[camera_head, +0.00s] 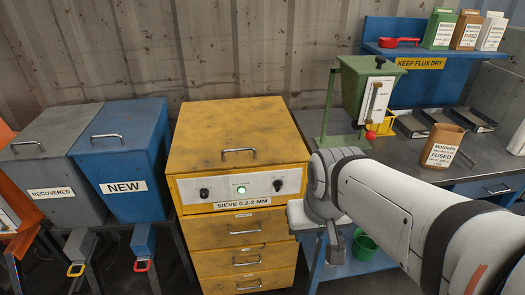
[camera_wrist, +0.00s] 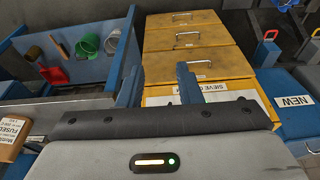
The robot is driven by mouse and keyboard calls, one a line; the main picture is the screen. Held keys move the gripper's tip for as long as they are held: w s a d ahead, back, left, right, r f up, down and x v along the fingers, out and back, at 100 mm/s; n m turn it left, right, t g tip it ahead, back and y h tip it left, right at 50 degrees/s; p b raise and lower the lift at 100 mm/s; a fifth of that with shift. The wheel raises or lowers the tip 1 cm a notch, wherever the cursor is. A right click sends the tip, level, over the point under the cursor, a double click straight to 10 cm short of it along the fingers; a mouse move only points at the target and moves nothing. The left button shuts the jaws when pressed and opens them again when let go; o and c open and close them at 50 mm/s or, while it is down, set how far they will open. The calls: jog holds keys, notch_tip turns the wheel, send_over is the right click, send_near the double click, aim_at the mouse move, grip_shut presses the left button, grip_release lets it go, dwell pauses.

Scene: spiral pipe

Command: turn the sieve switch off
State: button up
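The yellow sieve cabinet (camera_head: 240,140) stands in the middle of the head view. Its white front panel carries a dark left knob (camera_head: 204,193), a lit green lamp (camera_head: 241,190) and a dark right knob (camera_head: 278,185). The small lettering above the lamp cannot be read. My gripper (camera_wrist: 159,66) shows two separated fingers in the wrist view, with nothing between them. In the head view its body is just right of the panel, with the fingers hard to make out. The sieve label (camera_wrist: 220,87) is partly visible in the wrist view; the knobs are hidden there.
A blue NEW bin (camera_head: 128,150) and a grey RECOVERED bin (camera_head: 55,150) stand left of the sieve. Right is a workbench (camera_head: 430,165) with a green hopper (camera_head: 368,85) and a brown flux container (camera_head: 441,146). A green bucket (camera_head: 364,245) sits below the bench.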

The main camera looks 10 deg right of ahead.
jog(key=w+f+m+t+b, duration=0.2)
jog(key=w+f+t+b, duration=0.3)
jog(key=w+f+b, duration=0.5)
jog(key=m+t+b, duration=0.4)
jog(key=t+b, duration=0.6)
jog(key=b, duration=0.9)
send_near(279, 189)
jog(key=w+p, duration=0.5)
jog(key=p, duration=0.2)
jog(key=shift+w+d, duration=0.1)
jog(key=shift+w, duration=0.15)
jog(key=shift+w+f, duration=0.15)
jog(key=shift+w, duration=1.2)
